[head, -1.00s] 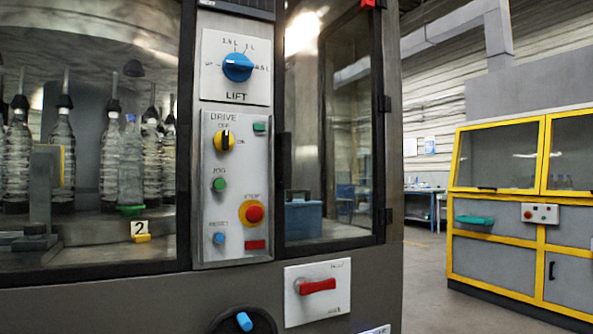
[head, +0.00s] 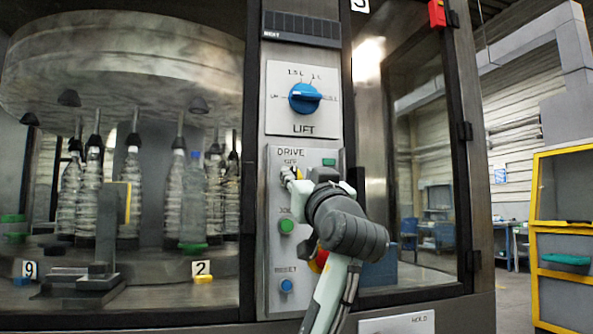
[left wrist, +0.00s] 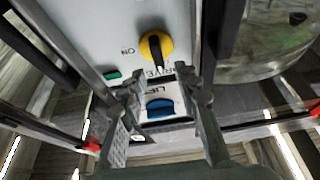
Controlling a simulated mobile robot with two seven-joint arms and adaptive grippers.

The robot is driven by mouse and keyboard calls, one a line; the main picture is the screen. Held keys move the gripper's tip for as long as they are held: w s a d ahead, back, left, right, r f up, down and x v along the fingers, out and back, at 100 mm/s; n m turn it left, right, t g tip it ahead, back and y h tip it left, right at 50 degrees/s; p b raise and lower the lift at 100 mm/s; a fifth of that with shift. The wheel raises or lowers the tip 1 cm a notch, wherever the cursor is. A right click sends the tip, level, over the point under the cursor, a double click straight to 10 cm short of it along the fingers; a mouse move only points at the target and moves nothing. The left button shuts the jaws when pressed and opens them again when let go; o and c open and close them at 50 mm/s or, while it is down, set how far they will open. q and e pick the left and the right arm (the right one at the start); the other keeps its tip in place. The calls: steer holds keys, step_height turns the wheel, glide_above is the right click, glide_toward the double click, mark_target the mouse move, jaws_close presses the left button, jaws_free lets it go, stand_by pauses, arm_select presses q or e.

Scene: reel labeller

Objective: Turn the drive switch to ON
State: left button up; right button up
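The drive switch (left wrist: 152,46) is a round yellow knob with a black handle. In the left wrist view, which is upside down, the handle points toward the DRIVE lettering, the OFF side; the ON mark is to the left. My left gripper (left wrist: 160,80) is open and empty, its two fingers apart in front of the panel, with the knob just beyond the gap between the tips. Contact cannot be told. In the head view my left gripper (head: 291,178) is at the drive switch and hides most of it. My right gripper is not in view.
The blue LIFT knob (head: 305,98) is above. The green jog button (head: 287,226) and blue reset button (head: 287,286) are below. The red stop button (head: 320,262) is partly behind my arm. Glass doors with dark frames flank the panel; bottles (head: 193,200) stand behind the left one.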

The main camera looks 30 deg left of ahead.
mark_target(295, 170)
arm_select(q)
steer(key=shift+x, duration=1.65)
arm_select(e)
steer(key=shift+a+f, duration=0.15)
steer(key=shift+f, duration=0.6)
arm_select(q)
steer(key=shift+c, duration=0.5)
jaws_close()
